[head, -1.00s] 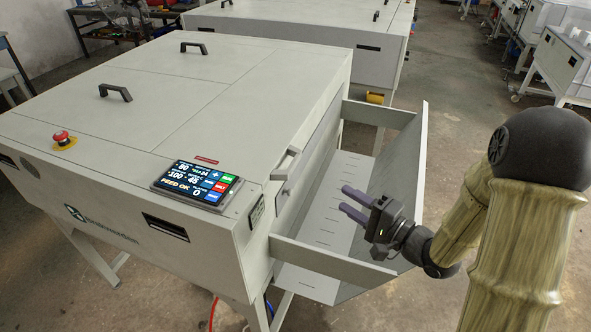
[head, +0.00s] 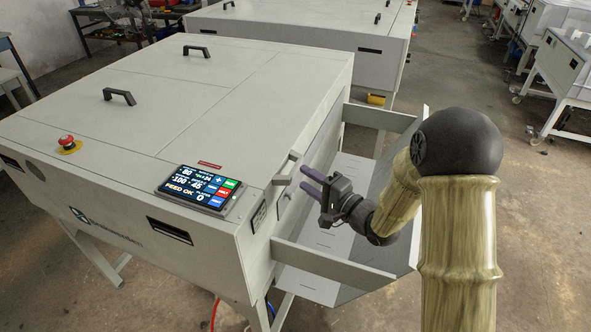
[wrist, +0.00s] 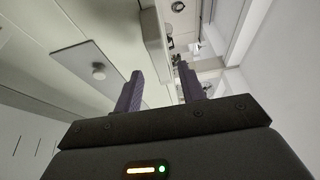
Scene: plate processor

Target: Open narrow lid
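The plate processor (head: 130,140) is a light grey machine with a flat, panelled top; its lids lie shut. A narrow strip panel (head: 270,120) runs along the top's right side. A pale grey bar handle (head: 287,167) sits at that edge, above the side tray; a pale bar in the wrist view (wrist: 154,45) appears to be this handle. My gripper (head: 305,177) is open and empty, just right of the handle, fingers pointing at it. In the wrist view the bar lies ahead, roughly between the two fingertips (wrist: 160,72). I see no contact.
A side tray with an upright front wall (head: 332,266) and back wall (head: 378,116) lies below my gripper. A touch screen (head: 199,187), red emergency button (head: 67,141) and two black handles (head: 118,96) are on the top. Another machine (head: 310,30) stands behind.

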